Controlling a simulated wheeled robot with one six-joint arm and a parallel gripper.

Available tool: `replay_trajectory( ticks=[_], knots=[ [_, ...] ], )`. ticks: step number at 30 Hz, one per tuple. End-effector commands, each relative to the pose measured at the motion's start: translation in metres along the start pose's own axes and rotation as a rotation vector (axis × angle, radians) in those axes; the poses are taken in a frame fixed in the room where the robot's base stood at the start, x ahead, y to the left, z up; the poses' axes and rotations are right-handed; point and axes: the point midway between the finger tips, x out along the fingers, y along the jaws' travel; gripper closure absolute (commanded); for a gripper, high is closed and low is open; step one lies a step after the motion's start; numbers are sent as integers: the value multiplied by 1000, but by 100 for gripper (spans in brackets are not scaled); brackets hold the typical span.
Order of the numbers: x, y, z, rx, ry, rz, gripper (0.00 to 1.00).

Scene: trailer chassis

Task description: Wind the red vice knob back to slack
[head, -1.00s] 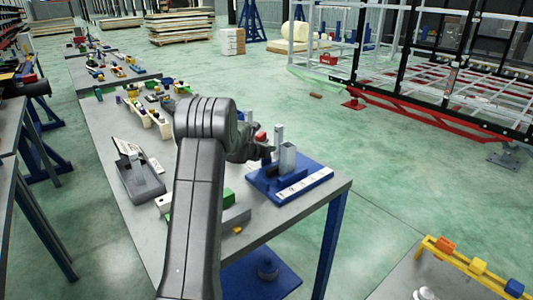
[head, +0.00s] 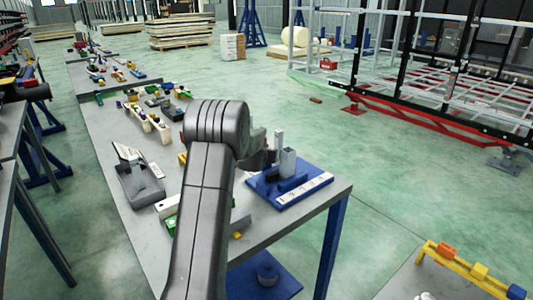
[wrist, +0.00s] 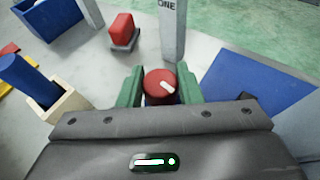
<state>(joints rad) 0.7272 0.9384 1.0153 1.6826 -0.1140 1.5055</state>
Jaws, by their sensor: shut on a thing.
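The red vice knob (wrist: 160,82), round with a white pointer mark, shows in the wrist view between the two green fingers of my gripper (wrist: 160,88). The fingers are shut on its sides. The white mark slants from upper left to lower right. In the head view my gripper (head: 268,158) is low beside the grey upright posts on the blue base plate (head: 305,192). My arm hides the knob there. The knob's lower part and the vice body are mostly hidden in the wrist view.
A tall grey post (wrist: 172,28) stands just beyond the knob. A red block (wrist: 122,31) on a grey base and a blue cylinder (wrist: 27,75) in a beige holder are to the left.

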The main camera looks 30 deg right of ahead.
Motion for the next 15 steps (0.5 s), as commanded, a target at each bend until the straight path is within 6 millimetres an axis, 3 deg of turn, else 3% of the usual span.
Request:
replay_trajectory(
  ticks=[1, 4, 15],
  knots=[
    [0, 0, 0, 0, 0, 0, 66],
    [0, 0, 0, 0, 0, 0, 47],
    [-3, 0, 0, 0, -1, -1, 46]
  ],
)
